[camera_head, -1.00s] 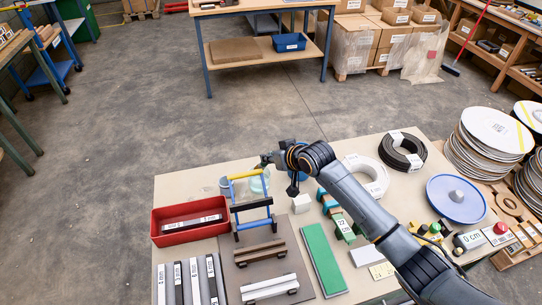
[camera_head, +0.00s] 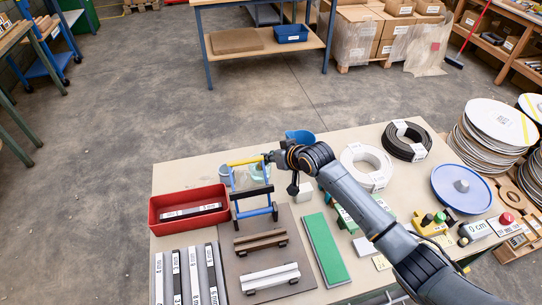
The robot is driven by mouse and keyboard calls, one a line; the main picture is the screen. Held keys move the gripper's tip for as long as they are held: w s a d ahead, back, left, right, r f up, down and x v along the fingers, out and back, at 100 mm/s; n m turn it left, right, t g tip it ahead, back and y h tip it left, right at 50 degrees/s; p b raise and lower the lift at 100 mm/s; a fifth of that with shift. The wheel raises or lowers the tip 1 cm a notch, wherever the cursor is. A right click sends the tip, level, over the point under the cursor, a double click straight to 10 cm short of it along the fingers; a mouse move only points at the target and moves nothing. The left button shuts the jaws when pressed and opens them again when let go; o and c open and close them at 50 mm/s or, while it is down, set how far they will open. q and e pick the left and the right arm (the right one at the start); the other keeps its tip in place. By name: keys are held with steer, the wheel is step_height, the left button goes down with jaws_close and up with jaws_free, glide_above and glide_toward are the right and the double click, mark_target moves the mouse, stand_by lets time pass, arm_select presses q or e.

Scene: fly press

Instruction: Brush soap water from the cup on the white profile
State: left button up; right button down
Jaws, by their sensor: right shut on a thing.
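The white profile (camera_head: 270,277) lies on the grey-brown plate at the front of the table. A pale green cup (camera_head: 258,173) stands behind the blue press frame, partly hidden by it. A grey cup (camera_head: 225,174) stands to its left. I cannot tell which holds soap water. My right gripper (camera_head: 267,159) is over the area of the green cup, by the right end of the frame's yellow bar. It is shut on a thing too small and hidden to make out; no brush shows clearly. My left gripper is not in view.
The blue press frame (camera_head: 273,209) with black and yellow bars (camera_head: 246,161) rises between the cups and the profile. A brown profile (camera_head: 260,240) lies behind the white one. A red bin (camera_head: 157,225) stands left. A green block (camera_head: 325,248) lies right.

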step_height(320, 180, up, 9)
steer(key=p, duration=0.8)
steer(key=shift+p, duration=0.35)
stand_by(1.9)
step_height(320, 180, up, 4)
steer(key=p, duration=0.4)
stand_by(0.6)
